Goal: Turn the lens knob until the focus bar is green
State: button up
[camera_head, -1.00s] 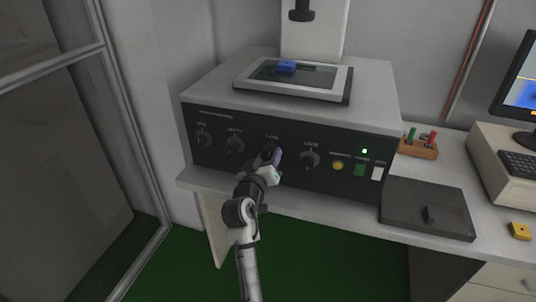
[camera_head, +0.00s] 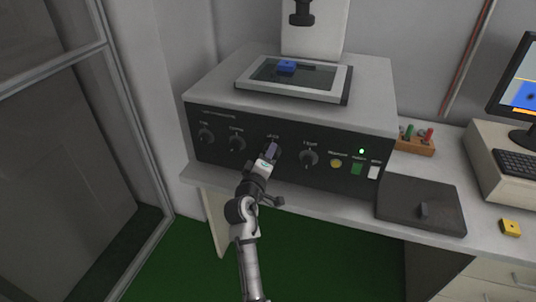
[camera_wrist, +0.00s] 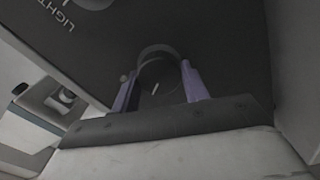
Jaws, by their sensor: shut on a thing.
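A dark round knob (camera_wrist: 158,72) with a short white mark sits between the purple fingers of my gripper (camera_wrist: 157,88) in the wrist view. My gripper is shut on it. In the head view my gripper (camera_head: 271,152) is at the third knob from the left on the black front panel (camera_head: 225,160) and mostly hides that knob. The panel labels are too small to read surely in the head view. The monitor (camera_head: 522,90) at the right edge is cut off. It shows blue and orange areas with a dark spot; I cannot make out a focus bar.
Other knobs flank mine: two to the left (camera_head: 237,144) and one to the right (camera_head: 309,158). Buttons (camera_head: 357,168) follow further right. A blue piece (camera_head: 287,67) lies on the stage on top. A dark plate (camera_head: 420,207) lies on the desk at right.

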jog(key=shift+r, duration=0.1)
dwell(0.4)
jog(key=o, duration=1)
jog(key=shift+s, duration=0.1)
jog(key=b+v, duration=0.3)
jog(key=v, duration=1)
jog(key=shift+s+a+b, duration=0.15)
jog(key=shift+s+b, duration=0.15)
jog(key=shift+b, duration=0.1)
